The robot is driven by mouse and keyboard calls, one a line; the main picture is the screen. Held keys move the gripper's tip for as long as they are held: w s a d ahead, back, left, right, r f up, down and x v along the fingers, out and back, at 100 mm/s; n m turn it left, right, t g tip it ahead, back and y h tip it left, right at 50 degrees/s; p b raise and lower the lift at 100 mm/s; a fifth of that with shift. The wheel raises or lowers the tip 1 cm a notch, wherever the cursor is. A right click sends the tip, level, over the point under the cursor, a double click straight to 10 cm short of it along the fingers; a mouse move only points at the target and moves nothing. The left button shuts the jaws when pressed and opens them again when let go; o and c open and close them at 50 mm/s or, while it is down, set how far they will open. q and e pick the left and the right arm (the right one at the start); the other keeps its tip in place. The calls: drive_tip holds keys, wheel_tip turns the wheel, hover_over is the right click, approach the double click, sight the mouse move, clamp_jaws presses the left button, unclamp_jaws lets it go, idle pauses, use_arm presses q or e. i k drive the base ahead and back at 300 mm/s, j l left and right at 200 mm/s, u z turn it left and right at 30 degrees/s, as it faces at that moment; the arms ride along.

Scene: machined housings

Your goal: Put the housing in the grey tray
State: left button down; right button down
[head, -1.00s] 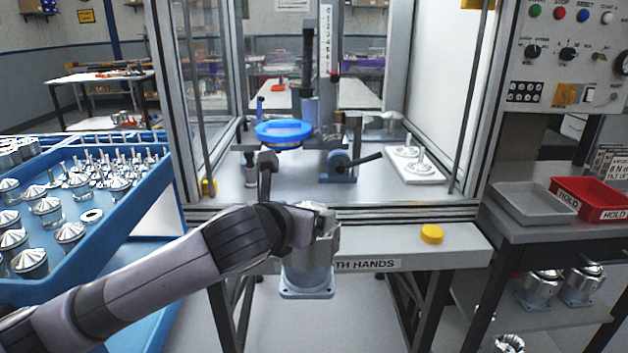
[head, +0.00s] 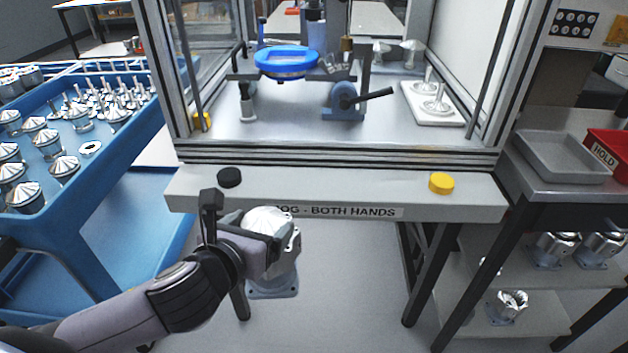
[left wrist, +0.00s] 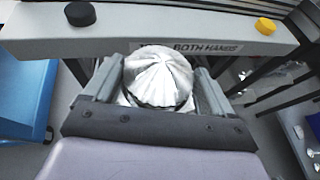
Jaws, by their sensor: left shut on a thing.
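The housing (head: 272,272) is a silver machined body with a ribbed, domed top and a square flange at its bottom. My left gripper (head: 268,236) is shut on it and holds it roughly upright in the air, in front of the machine's front ledge. In the left wrist view the housing's ribbed dome (left wrist: 158,78) sits between the two fingers of the left gripper (left wrist: 155,85). The grey tray (head: 562,158) stands on the side table at the right, and its visible inside is empty. My right gripper is not in view.
A red HOLD bin (head: 608,155) stands right of the grey tray. The machine ledge (head: 330,192) carries a black button (head: 229,177) and a yellow button (head: 441,183). A blue cart (head: 95,190) with several metal parts is at the left. More housings (head: 556,249) sit on the lower shelf.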

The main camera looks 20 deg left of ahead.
sight(555, 160)
drive_tip(key=l+u, duration=0.4)
drive_tip(key=l, duration=1.7)
drive_tip(key=i, duration=0.05)
